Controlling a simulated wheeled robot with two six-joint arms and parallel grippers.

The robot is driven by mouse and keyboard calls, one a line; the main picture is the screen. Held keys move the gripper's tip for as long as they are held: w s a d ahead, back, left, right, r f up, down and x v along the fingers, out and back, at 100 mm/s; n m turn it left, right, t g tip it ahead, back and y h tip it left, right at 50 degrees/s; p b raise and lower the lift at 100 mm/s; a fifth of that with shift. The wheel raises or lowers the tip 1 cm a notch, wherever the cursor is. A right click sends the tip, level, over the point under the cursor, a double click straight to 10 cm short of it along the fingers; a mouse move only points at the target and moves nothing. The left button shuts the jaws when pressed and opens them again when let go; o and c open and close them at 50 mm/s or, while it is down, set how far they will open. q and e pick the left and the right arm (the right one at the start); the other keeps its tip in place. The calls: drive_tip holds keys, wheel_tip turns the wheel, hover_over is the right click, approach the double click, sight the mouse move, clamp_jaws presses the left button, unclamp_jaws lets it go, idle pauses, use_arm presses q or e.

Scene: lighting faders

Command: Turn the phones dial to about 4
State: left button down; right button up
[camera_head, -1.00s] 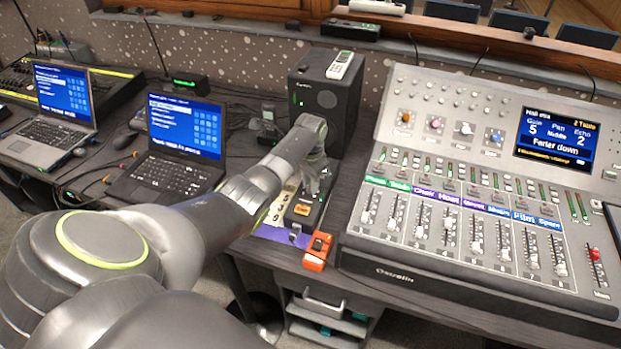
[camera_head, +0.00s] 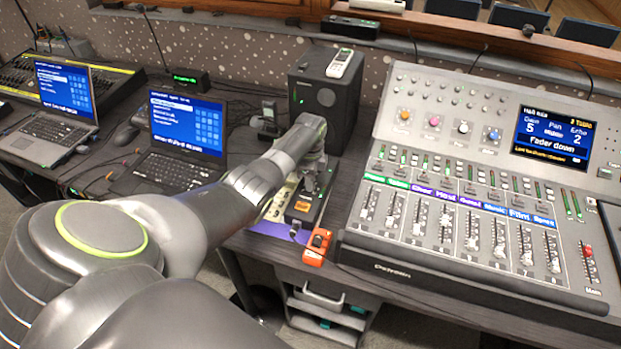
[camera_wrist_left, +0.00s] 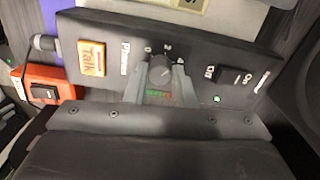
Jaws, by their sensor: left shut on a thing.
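The phones dial (camera_wrist_left: 161,71) is a small dark grey knob on a black box (camera_wrist_left: 215,52), between the orange Talk button (camera_wrist_left: 91,58) and a rocker switch. The word Phones and a few scale marks show beside it in the left wrist view; the marks are too blurred to read the setting. My left gripper (camera_wrist_left: 164,76) is shut on the dial, one finger on each side. In the head view my left gripper (camera_head: 314,182) reaches down onto the box and hides the dial; the Talk button (camera_head: 302,206) shows in front. My right gripper is not in view.
An orange switch box (camera_head: 317,246) sits at the desk's front edge. A black speaker (camera_head: 325,95) stands behind my gripper. The large fader console (camera_head: 450,262) is close on the right, and an open laptop (camera_head: 185,130) is on the left.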

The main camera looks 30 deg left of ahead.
use_arm(q)
drive_tip(key=shift+w+r+m, duration=0.1)
drive_tip(key=shift+m, duration=2.1)
drive_tip(key=c, duration=1.2)
unclamp_jaws()
wheel_tip(320, 180, up, 17)
drive_tip(key=shift+r+b, duration=0.15)
drive_tip(key=shift+b, duration=0.25)
